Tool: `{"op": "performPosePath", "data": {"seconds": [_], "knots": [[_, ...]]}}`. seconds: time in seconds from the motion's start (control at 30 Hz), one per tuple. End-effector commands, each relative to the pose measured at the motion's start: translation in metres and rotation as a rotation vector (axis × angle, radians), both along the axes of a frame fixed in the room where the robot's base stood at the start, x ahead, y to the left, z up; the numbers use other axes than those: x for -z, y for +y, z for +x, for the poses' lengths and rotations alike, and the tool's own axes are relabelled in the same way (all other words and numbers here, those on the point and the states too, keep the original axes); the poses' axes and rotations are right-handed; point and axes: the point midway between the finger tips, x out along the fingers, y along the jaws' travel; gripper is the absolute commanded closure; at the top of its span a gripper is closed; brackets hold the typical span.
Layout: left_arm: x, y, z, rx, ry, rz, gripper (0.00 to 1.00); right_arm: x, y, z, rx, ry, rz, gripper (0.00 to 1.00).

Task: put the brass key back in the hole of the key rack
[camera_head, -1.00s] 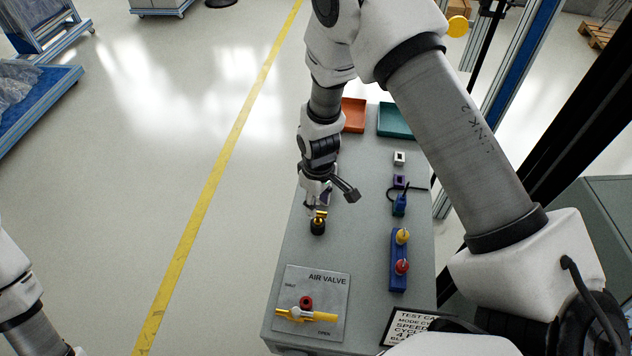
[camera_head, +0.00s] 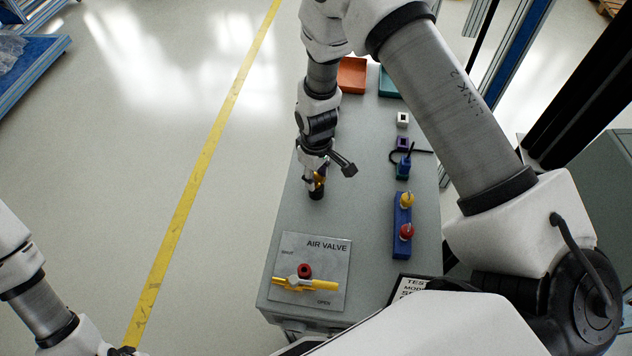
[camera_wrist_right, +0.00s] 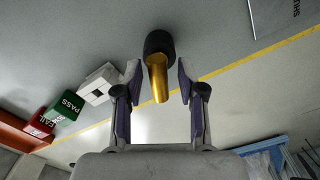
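A brass cylindrical piece (camera_head: 319,181), which I take for the brass key, stands on a round black base (camera_head: 316,194) on the grey bench top. In the right wrist view the brass piece (camera_wrist_right: 158,80) lies between the fingertips, with the black base (camera_wrist_right: 158,43) beyond it. My right gripper (camera_wrist_right: 158,82) is open around it, with a gap on each side. A blue block (camera_head: 402,240) with a yellow and a red knobbed piece stands to the right; I take it for the key rack. Its holes cannot be made out.
The air valve plate (camera_head: 312,267) with its yellow handle lies nearer on the bench. An orange tray (camera_head: 352,76) and a teal tray (camera_head: 389,84) are at the back. Green PASS (camera_wrist_right: 67,107) and red FAIL (camera_wrist_right: 39,122) blocks show in the wrist view.

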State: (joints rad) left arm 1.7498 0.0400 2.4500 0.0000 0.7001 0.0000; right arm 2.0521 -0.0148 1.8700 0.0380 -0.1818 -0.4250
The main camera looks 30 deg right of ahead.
Motion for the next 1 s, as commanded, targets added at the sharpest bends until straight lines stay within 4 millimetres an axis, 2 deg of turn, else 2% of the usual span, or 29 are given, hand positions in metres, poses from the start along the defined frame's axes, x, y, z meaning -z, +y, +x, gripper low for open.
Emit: {"op": "performPosePath", "data": {"seconds": [0.13,0.17,0.2,0.27,0.57,1.0], "knots": [[-0.001,0.0,0.0,0.0,0.0,0.0,0.34,-0.001,0.0,0.0,0.0,0.0,0.0,0.6],[-0.001,0.0,0.0,0.0,0.0,0.0,0.34,-0.001,0.0,0.0,0.0,0.0,0.0,0.68],[-0.001,0.0,0.0,0.0,0.0,0.0,0.34,-0.001,0.0,0.0,0.0,0.0,0.0,0.82],[-0.001,0.0,0.0,0.0,0.0,0.0,0.34,-0.001,0.0,0.0,0.0,0.0,0.0,1.0],[-0.003,0.0,0.0,0.0,0.0,0.0,0.34,-0.003,0.0,0.0,0.0,0.0,0.0,1.0],[-0.018,0.0,0.0,0.0,0.0,0.0,0.34,-0.022,0.0,0.0,0.0,0.001,0.0,1.0]]}}
